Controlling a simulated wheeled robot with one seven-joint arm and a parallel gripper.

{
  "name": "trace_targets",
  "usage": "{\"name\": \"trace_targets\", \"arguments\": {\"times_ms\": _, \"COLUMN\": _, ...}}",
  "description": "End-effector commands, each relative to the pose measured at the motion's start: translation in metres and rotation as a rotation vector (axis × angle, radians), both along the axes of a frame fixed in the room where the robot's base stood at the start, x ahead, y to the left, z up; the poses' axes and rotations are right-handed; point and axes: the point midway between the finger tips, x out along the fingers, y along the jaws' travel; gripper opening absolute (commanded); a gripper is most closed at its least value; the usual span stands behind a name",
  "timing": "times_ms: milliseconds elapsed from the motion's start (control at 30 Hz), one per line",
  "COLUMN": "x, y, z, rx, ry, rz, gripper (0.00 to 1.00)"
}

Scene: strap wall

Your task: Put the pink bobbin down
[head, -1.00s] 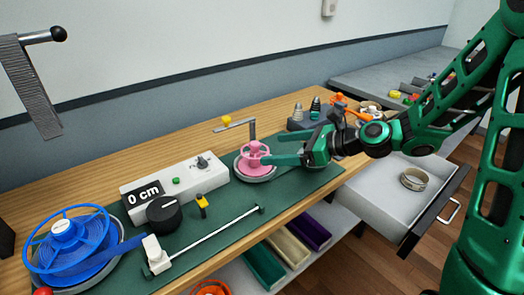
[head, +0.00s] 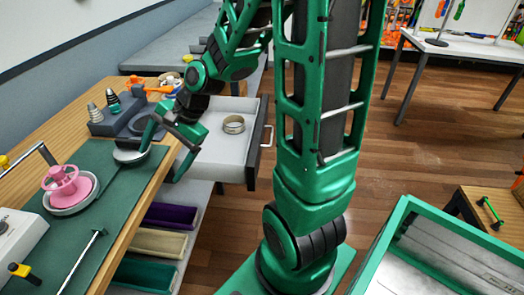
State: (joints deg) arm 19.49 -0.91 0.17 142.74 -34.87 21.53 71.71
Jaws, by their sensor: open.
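The pink bobbin (head: 66,183) stands upright on a round grey plate (head: 86,202) on the dark green mat, at the left of the head view. My gripper (head: 163,160) is to the right of the bobbin, clear of it, near the front edge of the bench. Its two green fingers are spread apart and nothing shows between them. One finger overlaps a small round grey disc (head: 130,157) in the picture; I cannot tell whether they touch.
A grey rack (head: 117,122) with cone-shaped pieces stands behind my gripper. An open drawer (head: 222,155) holding a tape roll (head: 233,125) juts out to the right. A thin white rod (head: 82,262) lies on the mat in front. Colored bins (head: 158,243) sit below the bench.

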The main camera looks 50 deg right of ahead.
Motion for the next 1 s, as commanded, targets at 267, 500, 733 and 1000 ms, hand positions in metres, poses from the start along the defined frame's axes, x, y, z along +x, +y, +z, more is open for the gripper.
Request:
{"name": "trace_targets", "arguments": {"times_ms": 267, "x": -0.099, "y": -0.114, "z": 0.016, "rx": -0.452, "ry": 0.034, "rz": 0.359, "gripper": 0.86}}
{"name": "trace_targets", "arguments": {"times_ms": 500, "x": -0.193, "y": -0.167, "z": 0.037, "rx": -0.570, "ry": 0.137, "rz": 0.605, "gripper": 0.86}}
{"name": "trace_targets", "arguments": {"times_ms": 733, "x": -0.232, "y": -0.168, "z": 0.044, "rx": -0.566, "ry": 0.174, "rz": 0.699, "gripper": 0.86}}
{"name": "trace_targets", "arguments": {"times_ms": 1000, "x": -0.234, "y": -0.168, "z": 0.044, "rx": -0.564, "ry": 0.176, "rz": 0.705, "gripper": 0.86}}
